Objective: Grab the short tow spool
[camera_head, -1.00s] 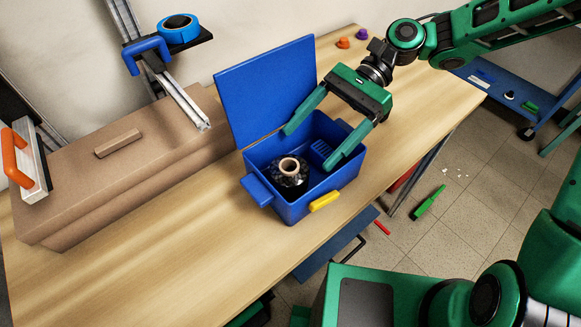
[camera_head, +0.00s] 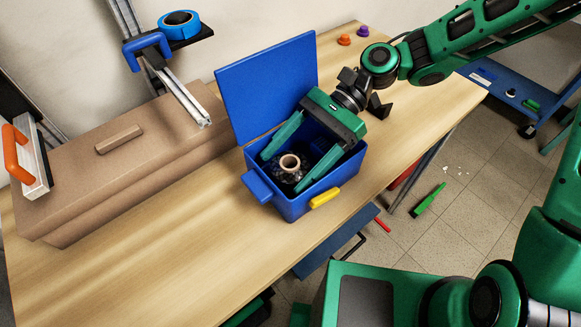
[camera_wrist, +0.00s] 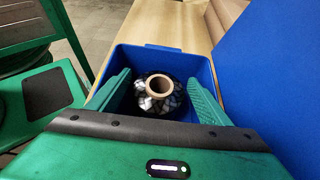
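The short tow spool (camera_head: 289,167), dark and glossy with a tan hollow core, stands upright inside the blue box (camera_head: 294,208). In the wrist view the spool (camera_wrist: 158,103) sits between my two fingers, with the core opening facing the camera. My gripper (camera_head: 282,170) is open and reaches down into the box, one finger on each side of the spool. In the wrist view a gap shows between each finger and the spool, so my gripper (camera_wrist: 160,95) does not appear to touch it. The lower part of the spool is hidden in the box.
The box's blue lid (camera_head: 268,85) stands open behind my gripper. A yellow latch (camera_head: 325,197) is on the box's front. A brown case (camera_head: 125,165) lies to the left on the wooden table (camera_head: 180,262). Orange (camera_head: 344,40) and purple (camera_head: 363,31) knobs stand at the back.

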